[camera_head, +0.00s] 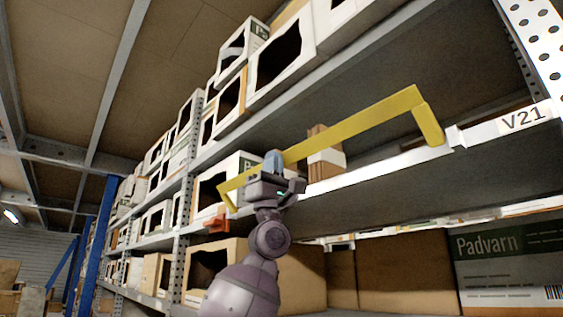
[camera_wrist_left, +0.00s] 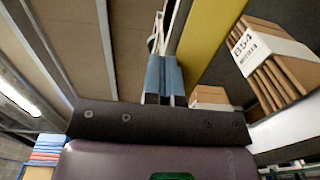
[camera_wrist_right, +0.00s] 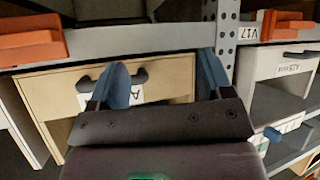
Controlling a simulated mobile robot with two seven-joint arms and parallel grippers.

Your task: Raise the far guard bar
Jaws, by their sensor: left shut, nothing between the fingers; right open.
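A yellow guard bar (camera_head: 350,127) runs along the front of a shelf in the head view, with a bent leg at each end; the right leg meets the shelf edge by the V21 label. It is the only guard bar I see. My left gripper (camera_head: 273,160) is at the bar's left part, its blue fingers pointing up. In the left wrist view the closed fingers (camera_wrist_left: 165,76) are beside the yellow bar (camera_wrist_left: 208,35), with nothing between them; contact is unclear. My right gripper (camera_wrist_right: 165,78) is open and empty in the right wrist view, before a wooden box (camera_wrist_right: 60,88) with dark handles.
Behind the bar, a stack of brown boards with a white band (camera_head: 325,158) stands on the shelf (camera_head: 380,170). White open-front boxes (camera_head: 285,55) fill the shelf above. A Padvarn carton (camera_head: 510,265) stands below. Orange pieces (camera_wrist_right: 32,45) lie near my right gripper.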

